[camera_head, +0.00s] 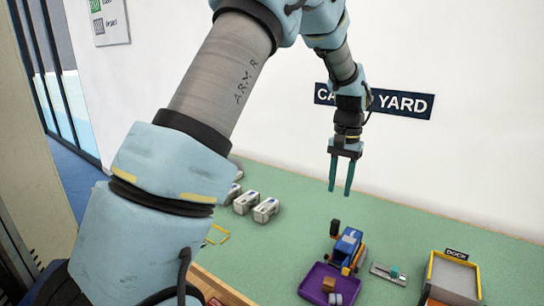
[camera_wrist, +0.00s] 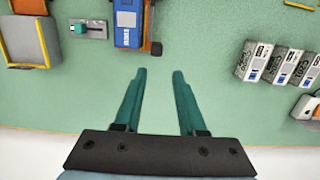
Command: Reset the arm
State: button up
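My gripper (camera_head: 340,190) hangs in the air above the back part of the green table, fingers pointing down. In the wrist view my gripper (camera_wrist: 157,75) shows two teal fingers spread apart with nothing between them, only green tabletop behind. My blue and grey arm reaches across the head view from the lower left to the top, then down to the gripper. It hides part of the table's left side.
A blue and orange crane model (camera_head: 347,247) stands by a purple tray (camera_head: 318,272) holding small blocks. A slider plate (camera_head: 388,273) and a dock bin (camera_head: 455,276) lie to the right. Several grey containers (camera_head: 266,210) stand left. A white wall (camera_head: 440,160) rises behind the table.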

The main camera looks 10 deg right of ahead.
jog(key=a+r+n+t+h, duration=0.15)
jog(key=a+n, duration=0.25)
jog(key=a, duration=1.7)
jog(key=s+a+f+n, duration=0.1)
jog(key=s+a+n, duration=0.2)
jog(key=s+a, duration=0.6)
jog(key=a+t, duration=0.1)
jog(key=a, duration=0.2)
jog(key=shift+a, duration=0.4)
jog(key=shift+w+d+f+y, duration=0.1)
jog(key=shift+w+y, duration=0.05)
jog(key=shift+y, duration=0.1)
